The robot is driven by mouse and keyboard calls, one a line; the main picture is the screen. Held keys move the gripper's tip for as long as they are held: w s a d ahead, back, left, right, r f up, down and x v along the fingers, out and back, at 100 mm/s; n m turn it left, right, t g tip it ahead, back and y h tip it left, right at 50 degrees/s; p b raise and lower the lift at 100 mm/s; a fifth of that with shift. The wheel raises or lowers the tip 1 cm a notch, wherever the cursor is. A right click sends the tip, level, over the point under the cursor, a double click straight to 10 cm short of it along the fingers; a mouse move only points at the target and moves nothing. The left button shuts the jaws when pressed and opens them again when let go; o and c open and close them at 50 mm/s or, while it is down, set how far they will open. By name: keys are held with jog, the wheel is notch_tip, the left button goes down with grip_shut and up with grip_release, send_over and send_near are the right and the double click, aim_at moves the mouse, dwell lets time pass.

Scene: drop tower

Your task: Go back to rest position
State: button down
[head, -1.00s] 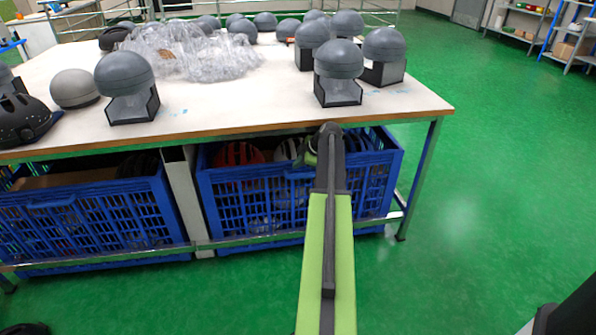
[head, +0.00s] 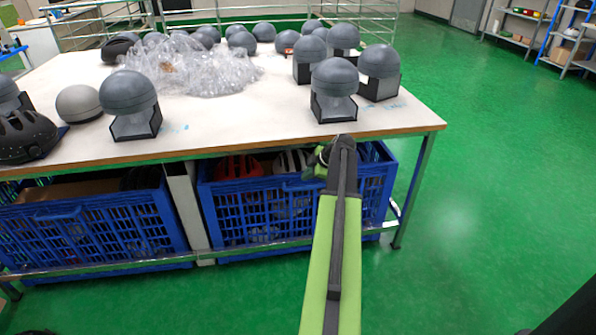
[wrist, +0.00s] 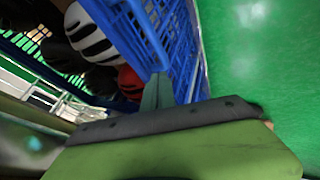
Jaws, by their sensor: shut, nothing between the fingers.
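My green and black arm reaches forward from the bottom of the head view. Its end, with my gripper (head: 318,163), is in front of the table's near edge, over the right blue crate (head: 262,210). The fingers are small and partly hidden by the arm there. I see nothing held in them. In the wrist view the green and black part of my own arm fills the bottom, and the blue crate (wrist: 130,30) with helmets stands close by.
The white table (head: 235,120) carries several grey domed headforms (head: 334,78), crumpled clear plastic (head: 190,68) and a black helmet (head: 25,138). Another blue crate (head: 90,235) stands under it at left. Green floor (head: 480,190) is clear to the right. Shelves (head: 520,25) stand far right.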

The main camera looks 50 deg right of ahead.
jog(key=shift+v, duration=1.05)
jog(key=w+a+f+m+g+y, duration=0.1)
jog(key=w+a, duration=0.3)
jog(key=a, duration=0.6)
jog(key=w+a+f+m+g, duration=0.1)
jog(key=w+a+g, duration=0.15)
jog(key=a, duration=0.75)
jog(key=w+a+f+m+y, duration=0.1)
jog(key=w+a, duration=0.3)
jog(key=a, duration=0.6)
jog(key=s+a+f+m+g+h, duration=0.1)
jog(key=s+a+m+g, duration=0.15)
jog(key=a, duration=1.15)
jog(key=s+a+f+m+g+h, duration=0.1)
jog(key=s+a+m, duration=0.15)
jog(key=a, duration=1.05)
notch_tip(320, 180, up, 27)
jog(key=a+p, duration=0.1)
jog(key=p, duration=2.6)
jog(key=shift+w+m, duration=0.2)
jog(key=shift+m, duration=0.2)
